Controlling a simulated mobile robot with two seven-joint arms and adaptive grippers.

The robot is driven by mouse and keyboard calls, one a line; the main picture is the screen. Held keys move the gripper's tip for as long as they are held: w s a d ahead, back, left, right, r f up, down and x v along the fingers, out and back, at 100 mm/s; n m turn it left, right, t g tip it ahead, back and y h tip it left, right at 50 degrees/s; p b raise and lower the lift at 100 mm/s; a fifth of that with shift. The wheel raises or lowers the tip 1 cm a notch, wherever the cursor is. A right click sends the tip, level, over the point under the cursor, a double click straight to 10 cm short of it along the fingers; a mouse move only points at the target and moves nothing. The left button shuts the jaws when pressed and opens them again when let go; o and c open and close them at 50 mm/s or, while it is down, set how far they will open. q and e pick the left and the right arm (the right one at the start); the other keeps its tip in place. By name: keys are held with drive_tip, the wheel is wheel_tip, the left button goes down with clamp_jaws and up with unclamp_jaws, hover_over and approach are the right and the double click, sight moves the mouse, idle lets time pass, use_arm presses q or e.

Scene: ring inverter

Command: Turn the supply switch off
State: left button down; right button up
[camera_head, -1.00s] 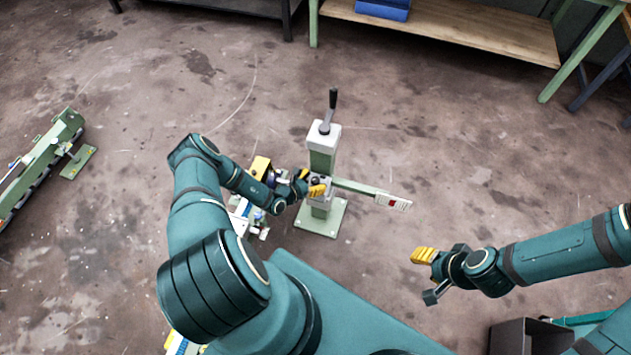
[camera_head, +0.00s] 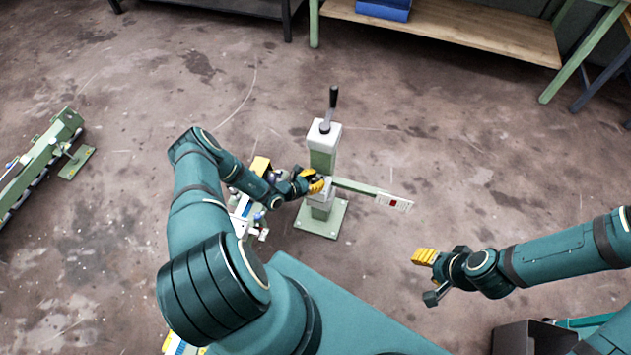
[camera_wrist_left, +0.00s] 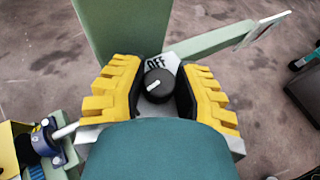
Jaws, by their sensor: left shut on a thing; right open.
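The supply switch is a round black knob (camera_wrist_left: 159,85) with a white pointer line, on a pale plate on the green post (camera_head: 322,160). In the left wrist view the word OFF (camera_wrist_left: 157,64) is printed just beyond the knob, and the pointer line lies slanted, not aimed straight at OFF. My left gripper (camera_head: 317,184) is shut on the knob, its yellow fingers on both sides of it (camera_wrist_left: 160,92). In the head view the fingers hide the knob. My right gripper (camera_head: 424,257) is open and empty, well to the right of the post.
A black lever (camera_head: 333,98) stands on top of the post. A green side arm with a sign (camera_head: 394,203) sticks out right. Yellow and blue equipment (camera_head: 243,213) sits close left of the post. A green rail machine (camera_head: 40,155) lies far left.

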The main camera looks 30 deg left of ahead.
use_arm(q)
drive_tip(key=shift+w+f+m+h+b, duration=0.1)
drive_tip(key=shift+f+m+h+b, duration=0.1)
drive_tip(key=shift+m+h+b, duration=0.25)
drive_tip(key=shift+r+m+g+h, duration=0.2)
drive_tip(key=shift+m+g+h, duration=0.3)
drive_tip(key=shift+m+h, duration=0.2)
drive_tip(key=c, duration=0.6)
unclamp_jaws()
drive_tip(key=v, duration=1.2)
